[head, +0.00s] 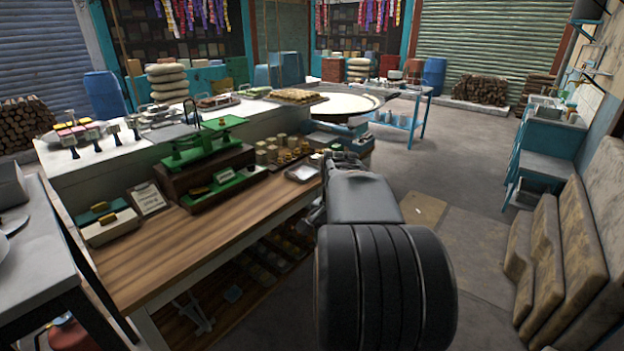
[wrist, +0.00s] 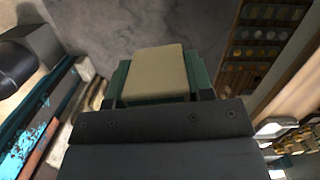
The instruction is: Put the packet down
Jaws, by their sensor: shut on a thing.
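A beige packet (wrist: 157,72) with green edges showing around it is held at my gripper (wrist: 160,98) in the wrist view. The dark gripper body covers the lower part of that view. In the head view my gripper (head: 342,160) is just beyond the right end of the wooden counter (head: 190,240), mostly hidden by my own arm. I cannot make out the held packet clearly there.
Sacks (head: 570,250) lean at the right. The floor (head: 450,160) between is largely clear.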

